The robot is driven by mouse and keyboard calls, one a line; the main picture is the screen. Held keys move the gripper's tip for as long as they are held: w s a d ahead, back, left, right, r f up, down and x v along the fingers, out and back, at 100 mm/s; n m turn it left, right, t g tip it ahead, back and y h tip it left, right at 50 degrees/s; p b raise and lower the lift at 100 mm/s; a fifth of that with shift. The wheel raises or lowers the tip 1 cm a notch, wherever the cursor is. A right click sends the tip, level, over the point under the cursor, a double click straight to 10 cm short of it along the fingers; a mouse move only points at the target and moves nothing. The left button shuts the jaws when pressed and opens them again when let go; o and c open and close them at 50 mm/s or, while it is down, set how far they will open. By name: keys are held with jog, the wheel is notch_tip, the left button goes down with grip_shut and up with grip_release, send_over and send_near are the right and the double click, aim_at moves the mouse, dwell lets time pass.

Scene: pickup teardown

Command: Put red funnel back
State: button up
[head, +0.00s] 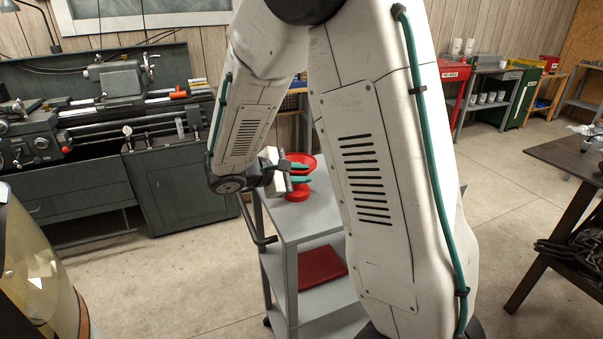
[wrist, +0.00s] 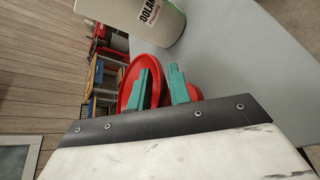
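The red funnel (head: 303,161) is at the near left end of the grey cart's top (head: 313,215), with its wide red rim up and a smaller red part below. In the wrist view, which is turned sideways, the wide red rim (wrist: 131,75) is on the left and the smaller red part is on the right. My gripper (head: 301,174) is at the funnel, its two teal fingers one above the other and apart. In the wrist view the fingers (wrist: 162,80) cover part of the funnel. I cannot tell whether they touch it.
A white coolant container (wrist: 158,18) stands on the cart close beyond the funnel. A red tray (head: 321,266) lies on the cart's lower shelf. A grey lathe (head: 110,120) stands at left, a dark table (head: 570,160) at right.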

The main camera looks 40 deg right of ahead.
jog(key=shift+o, duration=1.1)
jog(key=s+v, duration=0.1)
jog(key=v, duration=1.1)
jog(key=s+d+r+m+g+y, duration=0.1)
jog(key=s+r+m+y, duration=0.15)
jog(key=s, duration=0.45)
jog(key=s+r+m+y, duration=0.1)
jog(key=s+m+y, duration=0.25)
jog(key=s, duration=0.35)
jog(key=s+a+m+t+y, duration=0.2)
jog(key=s+a+y, duration=0.4)
jog(key=s, duration=0.4)
jog(key=shift+r+m+t+y, duration=0.4)
jog(key=shift+t+y, duration=0.2)
jog(key=shift+y, duration=0.3)
